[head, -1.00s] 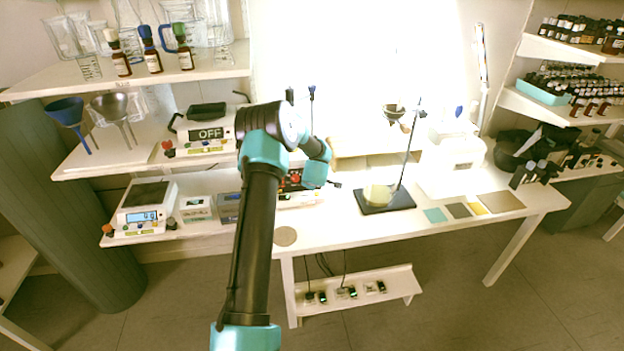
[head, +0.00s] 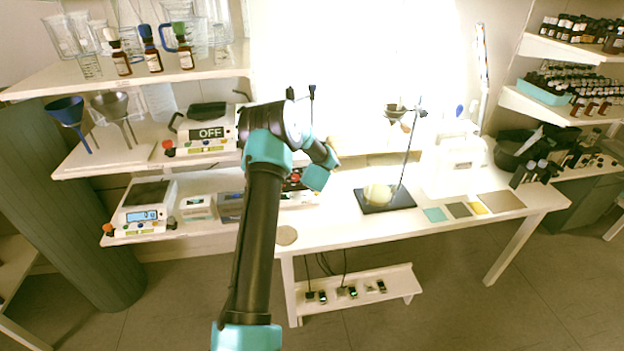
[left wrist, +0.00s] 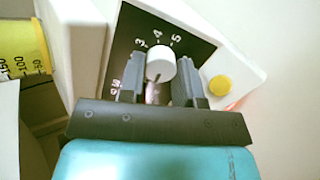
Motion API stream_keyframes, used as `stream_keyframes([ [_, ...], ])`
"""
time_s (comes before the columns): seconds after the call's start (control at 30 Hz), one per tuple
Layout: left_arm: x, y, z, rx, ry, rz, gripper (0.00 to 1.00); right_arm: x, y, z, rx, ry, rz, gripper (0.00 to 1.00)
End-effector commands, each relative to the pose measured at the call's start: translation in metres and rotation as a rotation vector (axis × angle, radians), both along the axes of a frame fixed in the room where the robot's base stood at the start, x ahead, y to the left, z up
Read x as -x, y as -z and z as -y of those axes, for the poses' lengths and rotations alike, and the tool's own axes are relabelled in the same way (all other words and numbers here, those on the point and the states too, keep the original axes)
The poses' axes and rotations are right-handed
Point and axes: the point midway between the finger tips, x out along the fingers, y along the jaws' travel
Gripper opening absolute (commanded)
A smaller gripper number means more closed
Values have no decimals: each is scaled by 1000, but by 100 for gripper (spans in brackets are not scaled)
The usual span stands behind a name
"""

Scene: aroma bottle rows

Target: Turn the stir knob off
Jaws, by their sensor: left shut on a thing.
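The stir knob (left wrist: 160,62) is white and round, on a black dial panel (left wrist: 128,42) with white numbers; 3, 4 and 5 are readable. In the left wrist view, the dark fingers of my left gripper (left wrist: 160,80) lie on both sides of the knob, shut on it. In the head view my left arm covers most of the device (head: 292,200), and the fingers and knob are hidden there. My right gripper is in neither view.
A yellow round button (left wrist: 220,85) sits right of the dial. A scale (head: 145,210) stands left of my arm, and a dark stand base (head: 385,200) stands to the right.

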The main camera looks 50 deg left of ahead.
Motion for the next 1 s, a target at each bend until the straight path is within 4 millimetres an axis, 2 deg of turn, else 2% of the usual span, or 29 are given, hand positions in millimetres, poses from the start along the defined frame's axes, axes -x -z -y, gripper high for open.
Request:
stream_keyframes([
  [0.3,0,1,1,49,-74,75,8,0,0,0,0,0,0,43],
  [0.73,0,1,1,55,-83,84,8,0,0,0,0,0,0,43],
  [0.77,0,1,1,55,-83,84,32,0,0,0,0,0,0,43],
  [1.0,0,1,1,54,-83,84,55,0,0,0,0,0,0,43],
])
